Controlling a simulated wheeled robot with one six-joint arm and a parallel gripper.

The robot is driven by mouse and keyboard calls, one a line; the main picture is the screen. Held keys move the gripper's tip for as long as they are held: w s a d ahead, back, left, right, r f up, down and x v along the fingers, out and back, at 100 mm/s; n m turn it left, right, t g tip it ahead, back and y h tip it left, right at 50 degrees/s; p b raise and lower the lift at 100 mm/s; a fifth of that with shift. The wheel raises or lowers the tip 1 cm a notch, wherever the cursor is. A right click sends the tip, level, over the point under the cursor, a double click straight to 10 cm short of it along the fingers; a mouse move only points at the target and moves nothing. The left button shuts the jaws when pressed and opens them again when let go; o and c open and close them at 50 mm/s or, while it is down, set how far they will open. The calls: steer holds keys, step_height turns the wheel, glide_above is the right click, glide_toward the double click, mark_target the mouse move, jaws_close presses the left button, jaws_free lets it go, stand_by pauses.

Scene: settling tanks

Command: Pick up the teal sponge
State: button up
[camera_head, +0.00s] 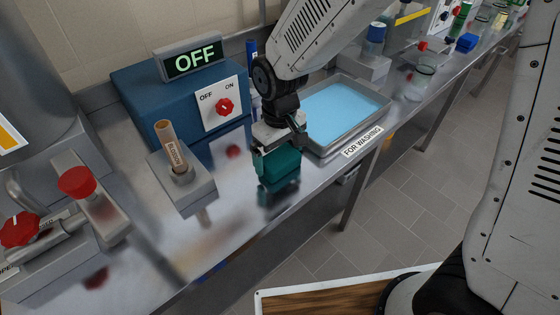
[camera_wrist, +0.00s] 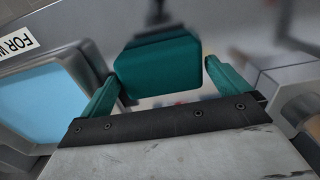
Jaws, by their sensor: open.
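The teal sponge (camera_head: 281,166) is at the steel bench's front part, directly under my gripper (camera_head: 279,150). In the wrist view the sponge (camera_wrist: 158,66) is a dark teal block with rounded corners, between and slightly beyond the fingertips. My gripper (camera_wrist: 162,72) is open, with one teal finger on each side of the sponge. The left fingertip looks very near the sponge's edge. The right one has a narrow gap. I cannot tell whether either touches.
A steel tray of blue liquid (camera_head: 312,143), labelled "FOR WASHING", stands right of the sponge. A blue box (camera_head: 133,100) with an OFF display and red knob is behind. A holder with a labelled tube (camera_head: 170,143) stands left. The bench's front edge is close.

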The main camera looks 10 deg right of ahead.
steer(key=shift+f, duration=0.7)
steer(key=c, duration=0.8)
steer(key=shift+o, duration=0.2)
